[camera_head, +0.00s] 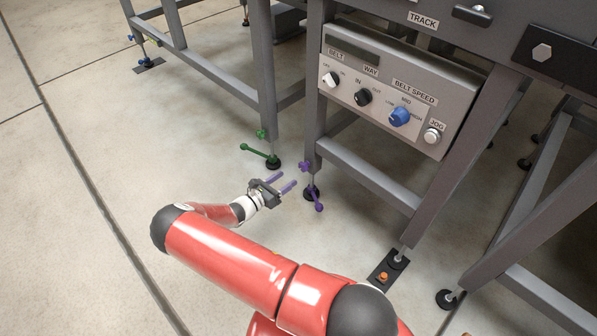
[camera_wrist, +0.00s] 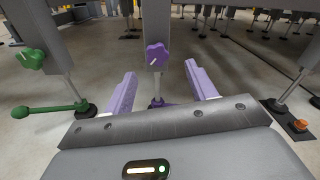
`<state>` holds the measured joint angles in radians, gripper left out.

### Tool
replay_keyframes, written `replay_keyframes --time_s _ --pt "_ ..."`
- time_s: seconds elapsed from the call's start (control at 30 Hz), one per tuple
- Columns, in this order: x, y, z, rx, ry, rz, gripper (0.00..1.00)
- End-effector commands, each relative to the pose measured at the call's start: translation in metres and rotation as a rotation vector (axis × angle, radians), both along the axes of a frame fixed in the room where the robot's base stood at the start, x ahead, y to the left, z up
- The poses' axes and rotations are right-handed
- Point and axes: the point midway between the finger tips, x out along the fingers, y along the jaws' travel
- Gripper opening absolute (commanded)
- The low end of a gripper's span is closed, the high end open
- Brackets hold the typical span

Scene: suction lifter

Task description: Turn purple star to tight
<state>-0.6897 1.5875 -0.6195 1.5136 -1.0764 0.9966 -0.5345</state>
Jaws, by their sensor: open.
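The purple star (camera_wrist: 157,55) is a star-shaped knob with a white line on its face, on the lower end of a grey table leg. In the head view the purple star (camera_head: 304,166) sits just right of my gripper. My gripper (camera_head: 289,181) has two purple fingers, apart and empty. In the wrist view the star shows beyond and above the gap between the fingertips (camera_wrist: 160,75), not touched by them. Tight marks around the star are too small to make out.
A purple lever (camera_head: 317,202) stands at the foot below the star. A green star knob (camera_head: 262,134) and green lever (camera_head: 258,151) are on the neighbouring leg to the left. A control panel (camera_head: 399,92) hangs above right. Open floor lies left.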

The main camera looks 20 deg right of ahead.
Motion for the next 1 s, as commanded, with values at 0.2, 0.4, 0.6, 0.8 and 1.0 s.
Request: replay_keyframes --time_s 0.2,0.4,0.6,0.8,1.0 --pt "0.006 -0.01 -0.01 -0.041 0.032 0.038 0.56" --pt "0.017 -0.041 -0.009 -0.039 0.03 0.035 0.56" --pt "0.026 -0.065 -0.009 -0.037 0.028 0.035 0.56" --pt "0.029 -0.072 -0.009 -0.036 0.028 0.037 0.56" --pt "0.029 -0.072 -0.009 -0.036 0.028 0.036 0.55"
